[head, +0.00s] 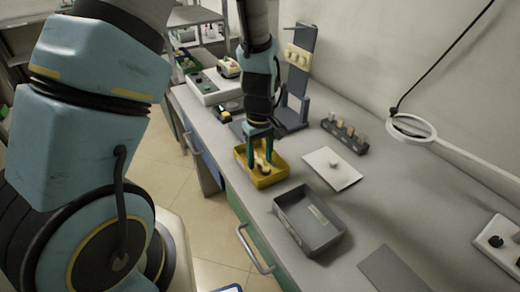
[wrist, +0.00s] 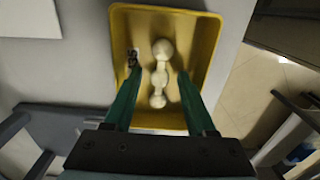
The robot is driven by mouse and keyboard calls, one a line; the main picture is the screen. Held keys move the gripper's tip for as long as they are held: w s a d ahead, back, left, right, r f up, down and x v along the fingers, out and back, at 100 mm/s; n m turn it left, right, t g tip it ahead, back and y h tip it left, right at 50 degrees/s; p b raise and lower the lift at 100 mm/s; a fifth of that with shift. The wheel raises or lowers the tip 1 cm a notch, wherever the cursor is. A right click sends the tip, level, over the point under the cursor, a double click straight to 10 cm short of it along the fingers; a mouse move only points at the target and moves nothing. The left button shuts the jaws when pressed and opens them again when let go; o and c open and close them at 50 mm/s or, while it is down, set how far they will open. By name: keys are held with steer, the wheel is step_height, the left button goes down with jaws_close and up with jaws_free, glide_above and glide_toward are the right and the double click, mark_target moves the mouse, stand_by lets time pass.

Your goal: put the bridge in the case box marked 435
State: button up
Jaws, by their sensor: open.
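The bridge (wrist: 161,52) is a cream piece of several rounded lobes in a row. It lies inside a yellow case box (wrist: 203,25), which also shows in the head view (head: 243,163). A small dark marking on the box's inner left side in the wrist view seems to read 435, though it is small and turned. My gripper (wrist: 159,73) has green fingers, apart on either side of the bridge, with gaps to it. In the head view my gripper (head: 260,133) points down over the yellow box. Whether the bridge touches the box floor all along is hard to tell.
A grey box (head: 329,242) with a pale label stands in front of the yellow one. A white plate (head: 345,178) and a dark rack (head: 345,134) with small pieces lie to the right. A dark stand (head: 298,75) rises behind. The bench edge is close to the yellow box.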

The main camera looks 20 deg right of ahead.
mark_target(260, 161)
step_height(260, 161, up, 12)
steer(key=b, duration=0.2)
steer(key=w+a+r+m+t, duration=0.1)
steer(key=a+r+m, duration=0.1)
steer(key=a, duration=2.3)
steer(key=shift+a+m+t, duration=0.2)
steer(key=shift+m+t, duration=0.1)
steer(key=shift+m, duration=0.4)
